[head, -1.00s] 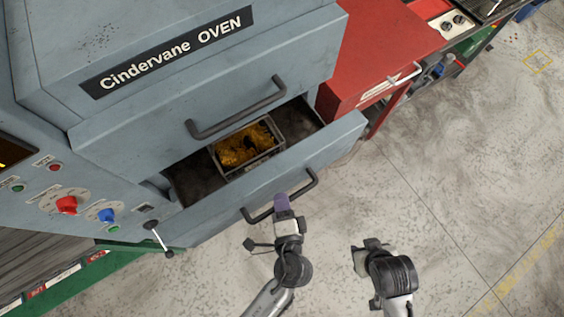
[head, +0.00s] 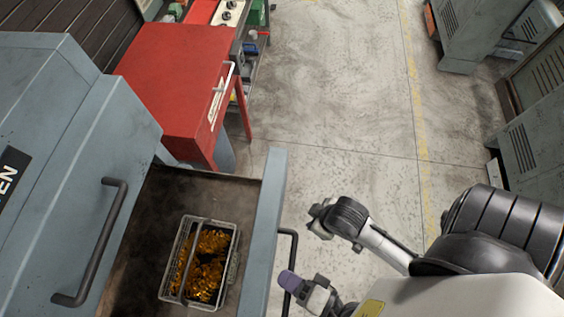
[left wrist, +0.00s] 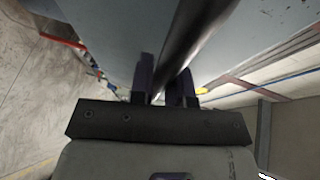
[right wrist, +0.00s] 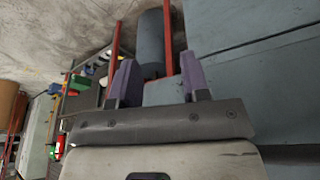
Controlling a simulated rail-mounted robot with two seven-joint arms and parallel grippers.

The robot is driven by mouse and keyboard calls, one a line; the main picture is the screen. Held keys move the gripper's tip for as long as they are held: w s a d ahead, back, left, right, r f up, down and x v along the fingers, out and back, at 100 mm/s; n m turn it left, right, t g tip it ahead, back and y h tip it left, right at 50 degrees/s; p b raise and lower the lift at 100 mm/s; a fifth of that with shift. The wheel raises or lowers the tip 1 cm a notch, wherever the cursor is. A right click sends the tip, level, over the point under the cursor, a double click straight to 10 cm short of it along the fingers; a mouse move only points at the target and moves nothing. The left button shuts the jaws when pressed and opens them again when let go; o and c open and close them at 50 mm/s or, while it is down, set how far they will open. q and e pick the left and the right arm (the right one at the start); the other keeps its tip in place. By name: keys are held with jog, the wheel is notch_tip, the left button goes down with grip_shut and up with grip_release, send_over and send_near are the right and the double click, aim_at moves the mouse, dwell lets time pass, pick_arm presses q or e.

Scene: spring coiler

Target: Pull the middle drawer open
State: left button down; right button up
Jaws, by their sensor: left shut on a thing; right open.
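The open grey drawer (head: 268,215) of the Cindervane oven stands far out from the body, below a closed upper front with its own dark handle (head: 95,250). A wire basket (head: 236,262) of golden curled pieces (head: 207,265) lies inside it. My left gripper (head: 289,283) is shut on the drawer's dark bar handle (head: 293,245); the left wrist view shows the bar (left wrist: 190,45) between its fingers (left wrist: 163,88). My right gripper (head: 320,217) is open and empty, off the outer side of the drawer front. The right wrist view shows its purple fingers (right wrist: 160,82) apart.
A red cabinet (head: 172,85) with a light handle stands beyond the drawer. Grey cabinets (head: 520,140) line the far right. The concrete floor (head: 345,110) between them is clear.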

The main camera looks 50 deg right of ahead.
dwell(0.3)
pick_arm(q)
jog(key=c, duration=1.1)
grip_release()
jog(key=v, duration=1.4)
jog(key=shift+b, duration=0.35)
jog(key=shift+w, duration=0.1)
